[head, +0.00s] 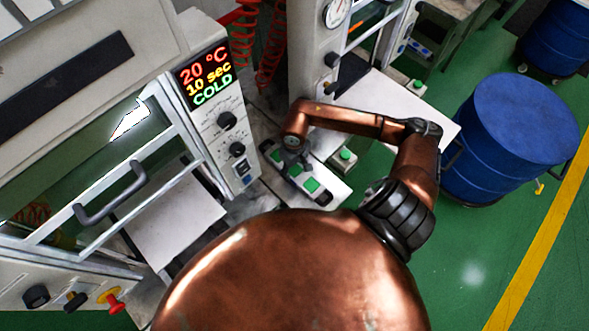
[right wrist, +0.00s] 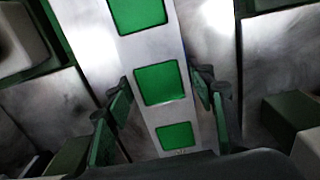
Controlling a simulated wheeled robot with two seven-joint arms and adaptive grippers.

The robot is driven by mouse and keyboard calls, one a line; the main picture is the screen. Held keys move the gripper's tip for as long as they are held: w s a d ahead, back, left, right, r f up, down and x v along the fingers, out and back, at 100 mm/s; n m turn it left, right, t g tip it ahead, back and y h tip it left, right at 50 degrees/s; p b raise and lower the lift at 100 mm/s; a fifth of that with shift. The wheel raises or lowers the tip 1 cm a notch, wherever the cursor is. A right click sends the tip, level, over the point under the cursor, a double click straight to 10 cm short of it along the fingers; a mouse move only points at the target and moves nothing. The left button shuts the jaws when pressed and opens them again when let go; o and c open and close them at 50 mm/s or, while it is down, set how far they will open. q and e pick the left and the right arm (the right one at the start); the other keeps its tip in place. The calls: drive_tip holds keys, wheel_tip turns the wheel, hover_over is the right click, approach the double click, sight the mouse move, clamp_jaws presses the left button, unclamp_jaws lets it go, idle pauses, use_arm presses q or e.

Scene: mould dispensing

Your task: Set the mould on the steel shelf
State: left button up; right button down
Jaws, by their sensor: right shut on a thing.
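The mould (head: 311,184) is a long steel bar with several green square windows and dark ends, seen at the middle of the head view. My right gripper (head: 296,163) is over the mould and shut on it. In the right wrist view the mould (right wrist: 172,115) runs between the two green-padded fingers of my right gripper (right wrist: 162,110). The fingers stand at its long sides. A pale steel shelf (head: 175,217) lies at the left, in front of the cold machine's window. Another pale steel plate (head: 390,103) is at the upper right. My left gripper is out of view.
The cold machine (head: 212,125) has a lit display, knobs and a dark door handle (head: 112,192). A second machine with a gauge (head: 336,12) stands behind. A small box with a green button (head: 345,156) is beside the mould. A blue drum (head: 513,130) stands right.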

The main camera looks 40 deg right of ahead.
drive_tip(key=shift+f, duration=0.2)
drive_tip(key=shift+f, duration=0.1)
drive_tip(key=c, duration=0.9)
unclamp_jaws()
wheel_tip(320, 180, up, 12)
drive_tip(key=shift+r+b, duration=0.1)
drive_tip(key=shift+b, duration=0.4)
